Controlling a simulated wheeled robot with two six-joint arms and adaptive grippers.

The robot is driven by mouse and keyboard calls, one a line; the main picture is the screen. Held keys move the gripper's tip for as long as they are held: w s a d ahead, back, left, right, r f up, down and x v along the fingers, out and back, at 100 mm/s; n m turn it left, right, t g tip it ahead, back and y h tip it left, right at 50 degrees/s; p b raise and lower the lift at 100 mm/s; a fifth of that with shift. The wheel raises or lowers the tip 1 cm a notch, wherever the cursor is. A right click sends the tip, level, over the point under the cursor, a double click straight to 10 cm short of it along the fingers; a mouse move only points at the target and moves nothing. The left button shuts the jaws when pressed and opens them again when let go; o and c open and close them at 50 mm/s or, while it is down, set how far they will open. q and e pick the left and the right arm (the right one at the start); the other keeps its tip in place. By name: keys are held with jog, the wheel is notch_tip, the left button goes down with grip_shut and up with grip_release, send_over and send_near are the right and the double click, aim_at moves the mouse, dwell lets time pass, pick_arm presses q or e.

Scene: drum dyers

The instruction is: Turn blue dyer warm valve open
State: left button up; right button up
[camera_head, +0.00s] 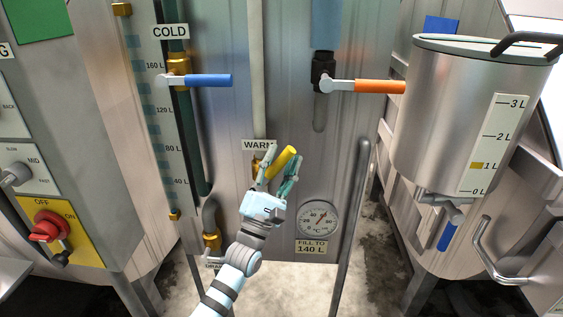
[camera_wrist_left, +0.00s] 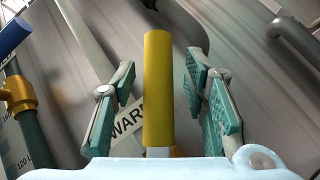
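The warm valve's yellow handle (camera_head: 281,162) is below the WARM label (camera_head: 259,145) in the head view, slanting up to the right. My left gripper (camera_head: 278,168) reaches up from below, with its fingers at the handle. In the left wrist view the yellow handle (camera_wrist_left: 158,90) stands between the two teal-padded fingers of the gripper (camera_wrist_left: 160,100), with visible gaps on both sides. The gripper is open around the handle. The valve's brass body is mostly hidden behind a finger. My right gripper is not in view.
The blue COLD handle (camera_head: 208,80) is at the upper left and an orange handle (camera_head: 379,87) at the upper right. A dial thermometer (camera_head: 317,219) is to the lower right. A steel measuring vessel (camera_head: 437,120) stands at the right. A red switch (camera_head: 47,228) is at the lower left.

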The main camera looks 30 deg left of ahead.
pick_arm(q)
jog(key=v, duration=1.2)
